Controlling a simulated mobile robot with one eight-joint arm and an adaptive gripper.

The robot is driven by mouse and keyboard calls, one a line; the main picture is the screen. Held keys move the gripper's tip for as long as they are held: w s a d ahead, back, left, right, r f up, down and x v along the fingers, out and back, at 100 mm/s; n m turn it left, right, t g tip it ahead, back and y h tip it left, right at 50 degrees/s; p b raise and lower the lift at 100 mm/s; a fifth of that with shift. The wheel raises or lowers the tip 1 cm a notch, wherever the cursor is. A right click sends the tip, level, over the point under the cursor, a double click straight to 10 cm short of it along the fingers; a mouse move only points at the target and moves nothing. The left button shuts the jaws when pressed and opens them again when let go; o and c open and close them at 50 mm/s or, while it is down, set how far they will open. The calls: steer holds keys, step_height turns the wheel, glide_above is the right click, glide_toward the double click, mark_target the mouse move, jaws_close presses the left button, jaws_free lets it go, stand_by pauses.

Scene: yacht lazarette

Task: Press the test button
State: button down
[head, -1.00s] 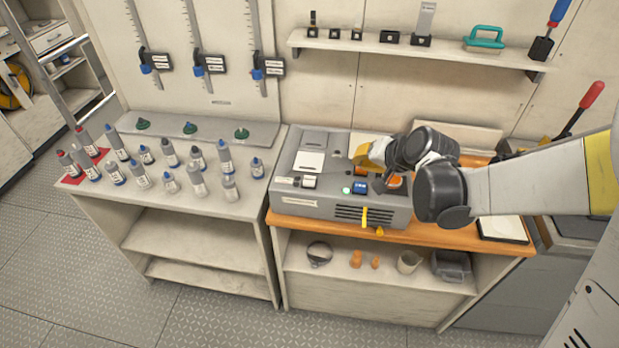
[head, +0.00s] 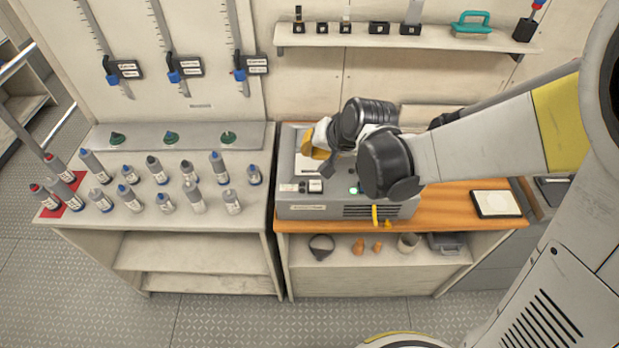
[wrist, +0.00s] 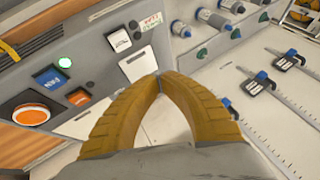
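The grey machine (head: 300,211) stands on the wooden-topped bench. I cannot read which is the test button. My gripper (wrist: 160,77) has its yellow fingertips together and holds nothing. It is to the right of the coloured buttons in the wrist view. In the head view my gripper (head: 313,152) hangs over the machine's left part; my arm hides its right side.
Several bottles (head: 196,198) stand on the left bench, with vertical rulers (head: 173,50) on the wall behind. A shelf (head: 400,40) with small items runs above the machine. A white pad (head: 496,204) lies on the wood at right. Brown, white and dark items sit on the lower shelf.

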mark_target(312, 182)
steer(key=shift+f+b, duration=3.65)
steer(key=shift+f, duration=0.8)
steer(key=shift+f, duration=0.1)
steer(key=shift+f+b, duration=0.3)
steer(key=shift+b, duration=0.15)
steer(key=shift+f+b, duration=0.5)
steer(key=shift+r, duration=0.1)
steer(key=shift+r+p, duration=0.75)
steer(key=shift+r, duration=0.1)
step_height(312, 182, up, 5)
steer(key=p, duration=0.4)
